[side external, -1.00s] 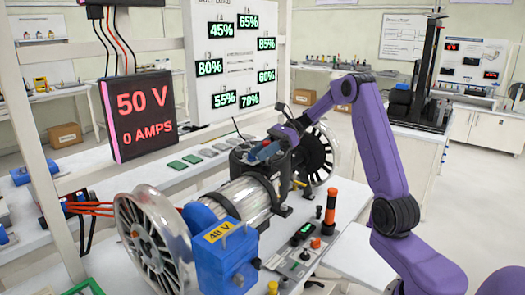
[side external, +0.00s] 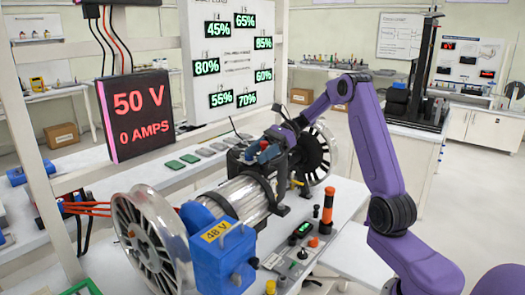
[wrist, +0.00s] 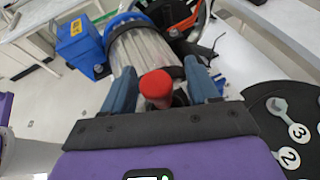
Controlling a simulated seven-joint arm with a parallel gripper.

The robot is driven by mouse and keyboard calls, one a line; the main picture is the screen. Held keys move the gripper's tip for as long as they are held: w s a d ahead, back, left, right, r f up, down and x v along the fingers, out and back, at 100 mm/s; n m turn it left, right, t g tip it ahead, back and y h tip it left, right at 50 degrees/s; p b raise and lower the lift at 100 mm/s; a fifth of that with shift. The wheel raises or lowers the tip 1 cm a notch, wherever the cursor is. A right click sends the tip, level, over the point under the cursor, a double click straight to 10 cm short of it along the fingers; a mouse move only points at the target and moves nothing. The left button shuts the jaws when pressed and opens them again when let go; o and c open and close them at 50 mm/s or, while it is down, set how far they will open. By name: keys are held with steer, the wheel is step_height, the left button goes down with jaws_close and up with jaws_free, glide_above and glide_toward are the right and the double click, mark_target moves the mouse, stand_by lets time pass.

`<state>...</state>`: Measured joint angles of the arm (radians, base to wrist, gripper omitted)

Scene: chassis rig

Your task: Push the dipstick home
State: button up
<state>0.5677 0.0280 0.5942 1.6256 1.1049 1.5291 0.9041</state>
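The dipstick shows as a red cap (wrist: 156,84) on a short red stem in the wrist view; its lower part is hidden. My gripper (wrist: 160,82) is open, with one blue finger on each side of the red cap and a visible gap on both sides. In the side external view, my gripper (side external: 262,152) is low over the black housing behind the silver ribbed cylinder (side external: 243,198), and a small red spot shows between its blue fingers. How far the dipstick is seated cannot be told.
A blue 48 V box (side external: 218,258) and a spoked wheel (side external: 150,240) stand at the front, another wheel (side external: 318,155) behind. An orange-black post (side external: 327,208) rises right of the cylinder.

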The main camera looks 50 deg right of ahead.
steer(key=v, duration=1.7)
steer(key=s+a+f+n+g+h, duration=0.1)
steer(key=s+a+n+g+h, duration=0.15)
steer(key=a+n, duration=0.5)
steer(key=s+a+f+n+g+h, duration=0.1)
steer(key=s+a+f+n+h, duration=0.25)
steer(key=a, duration=0.65)
steer(key=s+a+n+g+h, duration=0.2)
steer(key=s+a+n+h, duration=0.1)
steer(key=a+n, duration=0.55)
steer(key=s+a+f+n+h, duration=0.1)
steer(key=s+a+f+n, duration=0.1)
steer(key=s+n, duration=0.3)
steer(key=s+a+f+n+t+h, duration=0.1)
steer(key=s+a+f+n, duration=0.2)
steer(key=s, duration=0.6)
steer(key=s+a+f+n+h, duration=0.1)
steer(key=s+a+f+n, duration=0.1)
steer(key=s+n, duration=0.5)
steer(key=shift+a+f, duration=0.2)
steer(key=shift+f, duration=0.2)
